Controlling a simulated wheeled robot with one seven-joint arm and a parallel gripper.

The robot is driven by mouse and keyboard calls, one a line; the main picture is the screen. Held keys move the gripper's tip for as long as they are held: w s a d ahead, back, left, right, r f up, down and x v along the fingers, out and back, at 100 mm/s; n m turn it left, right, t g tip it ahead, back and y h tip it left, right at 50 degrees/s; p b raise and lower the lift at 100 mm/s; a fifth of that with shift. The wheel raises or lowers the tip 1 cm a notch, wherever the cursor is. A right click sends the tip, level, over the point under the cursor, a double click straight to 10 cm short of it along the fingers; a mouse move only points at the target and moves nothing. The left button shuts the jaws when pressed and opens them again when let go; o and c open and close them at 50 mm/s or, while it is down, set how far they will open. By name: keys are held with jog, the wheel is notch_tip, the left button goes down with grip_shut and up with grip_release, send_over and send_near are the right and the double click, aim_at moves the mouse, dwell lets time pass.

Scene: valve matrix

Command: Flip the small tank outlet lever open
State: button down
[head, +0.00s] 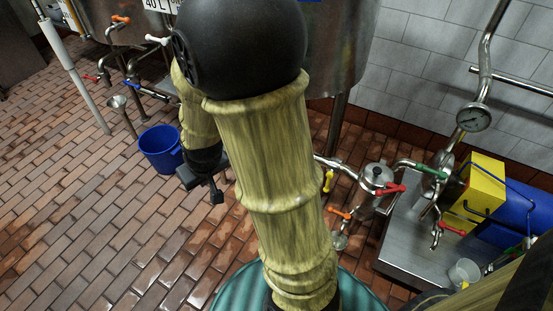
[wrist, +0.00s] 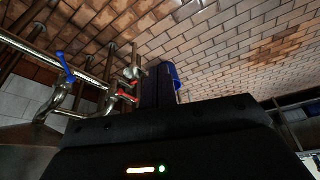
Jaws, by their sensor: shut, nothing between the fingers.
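In the head view a metal tank (head: 118,36) with a "40 L" label (head: 157,5) stands at the upper left. Below it are pipes with an orange lever (head: 121,19), a white lever (head: 158,40), a red lever (head: 91,78) and a blue lever (head: 132,84). I cannot tell which is the small tank outlet lever. My gripper (head: 216,194) is shut and empty, right of these pipes and apart from them. In the wrist view the fingers (wrist: 158,85) are together; a blue lever (wrist: 65,67) and red levers (wrist: 127,97) show to their left.
A blue bucket (head: 161,149) stands on the brick floor beside my gripper. At right, a steel table (head: 410,247) has valves, a gauge (head: 473,118) and a yellow box (head: 483,185). The floor at lower left is clear.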

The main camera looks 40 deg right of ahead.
jog(key=w+d+f+n+t+h+p, duration=0.1)
jog(key=w+d+f+t+h, duration=0.15)
jog(key=w+d+f, duration=0.55)
jog(key=w+d+f+n+t+h, duration=0.1)
jog(key=w+d+f+h, duration=0.25)
jog(key=w+f, duration=0.45)
jog(key=s+d+f+n+t+h, duration=0.1)
jog(key=s+d+f+n+h, duration=0.4)
jog(key=d+f+h, duration=0.4)
jog(key=shift+s+d+f+p, duration=0.4)
jog(key=shift+d+f, duration=0.45)
jog(key=shift+d, duration=0.4)
jog(key=shift+w+d+t, duration=0.1)
jog(key=shift+w+t, duration=0.05)
jog(key=shift+t, duration=0.1)
jog(key=w+d+b, duration=0.1)
jog(key=d+b, duration=0.2)
jog(key=d, duration=0.6)
